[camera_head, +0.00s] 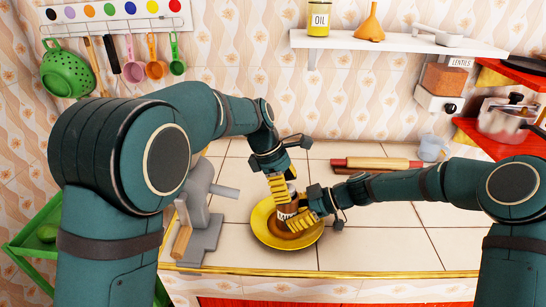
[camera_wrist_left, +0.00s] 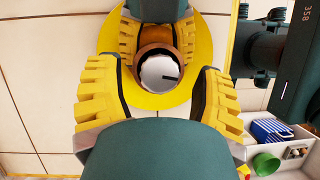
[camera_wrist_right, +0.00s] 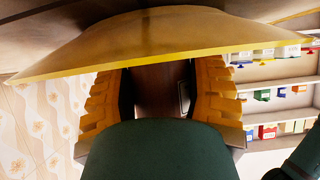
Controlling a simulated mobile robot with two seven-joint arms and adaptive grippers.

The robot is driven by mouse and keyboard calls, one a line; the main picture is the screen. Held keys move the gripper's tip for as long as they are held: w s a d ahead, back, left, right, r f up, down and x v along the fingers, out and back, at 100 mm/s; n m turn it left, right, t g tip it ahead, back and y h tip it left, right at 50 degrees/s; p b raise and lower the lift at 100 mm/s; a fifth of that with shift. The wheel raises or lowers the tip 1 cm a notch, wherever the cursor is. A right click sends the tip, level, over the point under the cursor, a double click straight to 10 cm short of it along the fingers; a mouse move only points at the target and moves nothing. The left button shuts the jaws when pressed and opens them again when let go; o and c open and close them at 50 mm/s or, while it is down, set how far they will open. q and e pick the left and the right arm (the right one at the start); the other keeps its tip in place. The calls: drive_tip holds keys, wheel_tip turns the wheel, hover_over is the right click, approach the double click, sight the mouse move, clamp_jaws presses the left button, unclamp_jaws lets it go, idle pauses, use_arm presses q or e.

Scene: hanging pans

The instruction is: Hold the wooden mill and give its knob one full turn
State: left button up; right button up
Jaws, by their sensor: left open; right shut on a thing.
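The wooden mill (camera_head: 284,212), brown with a white label, stands upright over the yellow plate (camera_head: 258,231). My right gripper (camera_head: 297,220) is shut on its body from the right. In the right wrist view the brown body (camera_wrist_right: 161,92) sits between both fingers, just by the plate rim (camera_wrist_right: 90,68). My left gripper (camera_head: 280,187) points down at the mill's top and is open. In the left wrist view its fingers stand on both sides of the round pale top (camera_wrist_left: 160,72), which carries a dark mark. The knob is mostly hidden in the head view.
A grey stand-like device (camera_head: 204,215) stands left of the plate. A rolling pin (camera_head: 372,163) and a clear jug (camera_head: 432,147) lie farther back on the tiled counter. A wall shelf (camera_head: 395,43) holds an oil jar (camera_head: 319,18). The counter's front right is clear.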

use_arm(q)
drive_tip(key=n+t, duration=0.1)
drive_tip(key=n, duration=0.2)
drive_tip(key=n+t, duration=0.1)
drive_tip(key=n, duration=0.1)
drive_tip(key=shift+s+d+n, duration=0.1)
drive_tip(key=shift+s+n, duration=0.1)
drive_tip(key=shift+n, duration=0.2)
drive_tip(key=n+t+y, duration=0.1)
drive_tip(key=n, duration=0.3)
drive_tip(key=shift+n+t, duration=0.3)
drive_tip(key=shift+t, duration=0.1)
drive_tip(key=v, duration=1.2)
drive_tip(key=shift+d, duration=0.2)
drive_tip(key=w+d+m+g+y, duration=0.3)
drive_tip(key=m+y, duration=0.1)
drive_tip(key=m, duration=0.4)
drive_tip(key=f, duration=1.1)
drive_tip(key=shift+w+d+f, duration=0.15)
drive_tip(key=shift+w+d, duration=0.05)
drive_tip(key=shift+d, duration=0.05)
drive_tip(key=shift+o, duration=0.2)
clamp_jaws()
